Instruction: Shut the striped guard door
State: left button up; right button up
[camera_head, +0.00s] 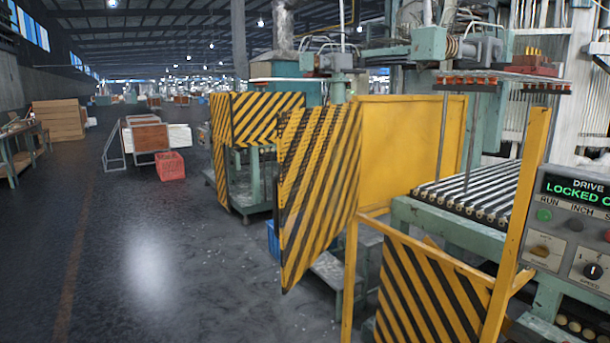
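The guard door (320,190) is a tall yellow panel with black diagonal stripes, in the middle of the head view. It stands swung open, angled out toward the aisle, with its right edge near a plain yellow guard panel (408,145). A gap shows between the door and the near yellow post (350,285) of the guard frame. Details of its hinge and any handle are too small to tell. Neither of my grippers is in view.
A striped lower guard (430,295) and a tall yellow post (517,225) stand at front right, before a roller bed (468,192). A control panel (575,235) reads "DRIVE LOCKED", cut off. Another striped guard (262,118) stands behind. Floor (170,270) at left is clear.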

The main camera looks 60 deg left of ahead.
aim_at(318, 150)
jog(key=j+u, duration=0.1)
jog(key=j, duration=0.65)
jog(key=j+u, duration=0.1)
jog(key=j, duration=0.7)
jog(key=i+j+u, duration=0.1)
jog(key=j, duration=0.65)
jog(key=i+j, duration=0.1)
jog(key=j, duration=0.65)
jog(key=u, duration=0.05)
